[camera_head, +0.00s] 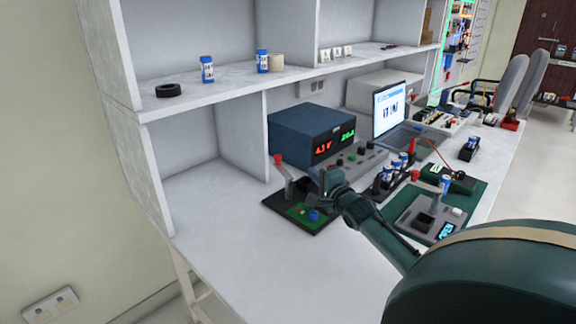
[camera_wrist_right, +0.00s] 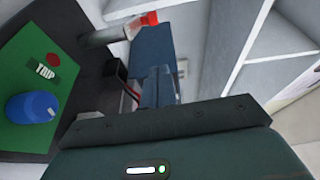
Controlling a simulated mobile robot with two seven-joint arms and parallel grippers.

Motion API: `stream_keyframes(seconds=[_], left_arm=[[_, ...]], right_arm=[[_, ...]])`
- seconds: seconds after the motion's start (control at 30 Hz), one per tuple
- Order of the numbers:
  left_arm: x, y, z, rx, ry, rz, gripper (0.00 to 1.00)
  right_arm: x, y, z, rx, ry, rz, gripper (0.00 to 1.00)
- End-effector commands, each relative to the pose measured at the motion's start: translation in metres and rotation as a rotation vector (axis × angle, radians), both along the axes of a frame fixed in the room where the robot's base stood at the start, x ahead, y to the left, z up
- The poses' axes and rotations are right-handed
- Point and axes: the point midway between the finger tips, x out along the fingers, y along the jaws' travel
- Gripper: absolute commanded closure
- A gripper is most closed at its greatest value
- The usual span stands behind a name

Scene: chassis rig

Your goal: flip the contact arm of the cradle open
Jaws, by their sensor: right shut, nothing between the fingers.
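The cradle (camera_head: 290,222) is a black base with a green panel at the front left of the bench; it also shows at the left of the right wrist view (camera_wrist_right: 92,100). Its grey contact arm (camera_head: 286,182) rises at the back, tilted, with a red tip (camera_head: 279,159). In the right wrist view the contact arm (camera_wrist_right: 105,35) lies just beyond my fingers, its red end near the top. A blue round part (camera_wrist_right: 33,107) sits on the green panel. My right gripper (camera_head: 328,178) is shut and empty, just right of the contact arm, apparently not gripping it. My left gripper is not in view.
A blue power supply (camera_head: 300,128) with lit digits stands behind the cradle, with a grey control panel (camera_head: 350,163) beside it. A green mat (camera_head: 470,200) with a grey device lies to the right. The white bench (camera_head: 260,275) is clear in front.

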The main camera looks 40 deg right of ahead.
Motion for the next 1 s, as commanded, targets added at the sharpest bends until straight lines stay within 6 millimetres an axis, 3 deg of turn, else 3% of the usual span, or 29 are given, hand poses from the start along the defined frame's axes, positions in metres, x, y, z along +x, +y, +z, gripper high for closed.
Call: stream_keyframes(seconds=[0.2,0.47,0.6,1.0], left_arm=[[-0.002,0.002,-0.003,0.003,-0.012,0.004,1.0],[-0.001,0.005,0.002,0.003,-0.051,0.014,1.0],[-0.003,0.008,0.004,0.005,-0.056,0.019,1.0],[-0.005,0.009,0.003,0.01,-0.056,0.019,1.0]], right_arm=[[0.038,-0.01,-0.001,-0.002,-0.002,-0.001,1.0],[0.075,-0.02,-0.002,-0.002,-0.001,-0.001,1.0],[0.094,-0.007,-0.003,0.001,-0.001,0.001,1.0],[0.108,0.002,-0.004,-0.001,0.002,0.001,1.0]])
